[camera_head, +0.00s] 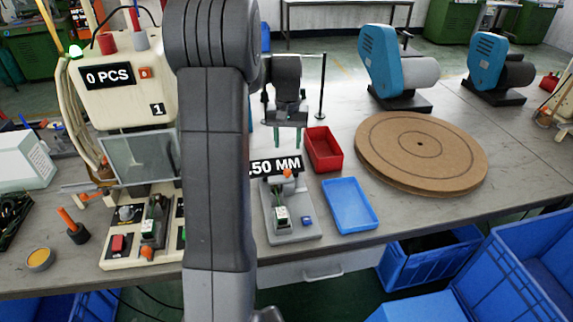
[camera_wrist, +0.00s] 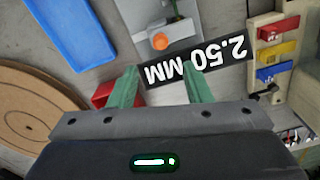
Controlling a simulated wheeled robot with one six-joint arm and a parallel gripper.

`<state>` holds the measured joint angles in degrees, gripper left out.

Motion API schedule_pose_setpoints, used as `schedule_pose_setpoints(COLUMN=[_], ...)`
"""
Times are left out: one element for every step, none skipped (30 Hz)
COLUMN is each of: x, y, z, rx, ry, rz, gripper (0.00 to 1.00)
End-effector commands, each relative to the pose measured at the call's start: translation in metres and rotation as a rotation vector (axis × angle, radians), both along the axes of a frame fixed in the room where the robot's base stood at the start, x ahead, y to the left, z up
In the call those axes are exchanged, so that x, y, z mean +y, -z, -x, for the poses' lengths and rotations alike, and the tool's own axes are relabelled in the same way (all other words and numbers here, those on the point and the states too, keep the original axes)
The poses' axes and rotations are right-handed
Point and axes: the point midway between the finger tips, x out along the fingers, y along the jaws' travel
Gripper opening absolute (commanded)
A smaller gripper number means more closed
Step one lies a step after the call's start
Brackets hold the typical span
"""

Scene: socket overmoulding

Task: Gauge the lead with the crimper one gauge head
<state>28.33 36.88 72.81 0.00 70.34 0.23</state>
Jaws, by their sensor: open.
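My gripper (camera_head: 288,137) is open above the bench, with nothing visible between its green fingers; they also show in the wrist view (camera_wrist: 162,84). Just in front of it stands a grey gauge fixture (camera_head: 299,231) with an orange knob (camera_head: 288,173), below a black sign (camera_head: 262,167) partly hidden by my arm. The sign reads 2.50 MM, upside down in the wrist view (camera_wrist: 222,58). A small dark and green part with a white face (camera_head: 281,213) sits in the fixture; I cannot tell whether it is the lead. The cream crimper (camera_head: 125,105), marked 1 and 0 PCS, stands left.
A red bin (camera_head: 323,149) and a blue tray (camera_head: 350,205) lie right of the fixture. A round brown turntable (camera_head: 421,143) and two blue machines (camera_head: 380,60) stand farther right. Blue crates (camera_head: 520,275) stand below the bench edge. My arm hides the bench between crimper and fixture.

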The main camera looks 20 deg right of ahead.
Motion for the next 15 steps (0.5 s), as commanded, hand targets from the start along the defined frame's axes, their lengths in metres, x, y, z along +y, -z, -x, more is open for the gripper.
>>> schedule_pose_setpoints(x=[0.001,0.001,0.001,0.001,0.001,0.001,0.001,0.001,0.001,0.001,0.001,0.001,0.001,0.001,0.001], y=[0.013,0.019,0.028,0.035,0.041,0.049,0.055,0.061,0.069,0.073,0.078,0.084,0.088,0.091,0.094], z=[0.001,0.001,0.001,0.001,0.001,0.001,0.001,0.001,0.001,0.0,0.001,0.0,0.0,0.0,0.0], rx=[0.005,0.005,0.005,0.004,0.005,0.004,0.004,0.004,0.004,0.003,0.003,0.003,0.003,0.003,0.001], ry=[0.0,-0.001,-0.001,-0.001,-0.001,-0.001,-0.001,-0.001,-0.001,-0.001,-0.001,-0.001,-0.001,-0.001,-0.001], rz=[-0.003,-0.003,-0.003,-0.002,-0.003,-0.002,-0.002,-0.002,-0.002,-0.001,-0.001,-0.001,-0.001,-0.001,0.0], gripper=[0.45,0.45,0.45,0.45,0.45,0.45,0.45,0.45,0.45,0.45,0.45,0.45,0.45,0.45,0.45])
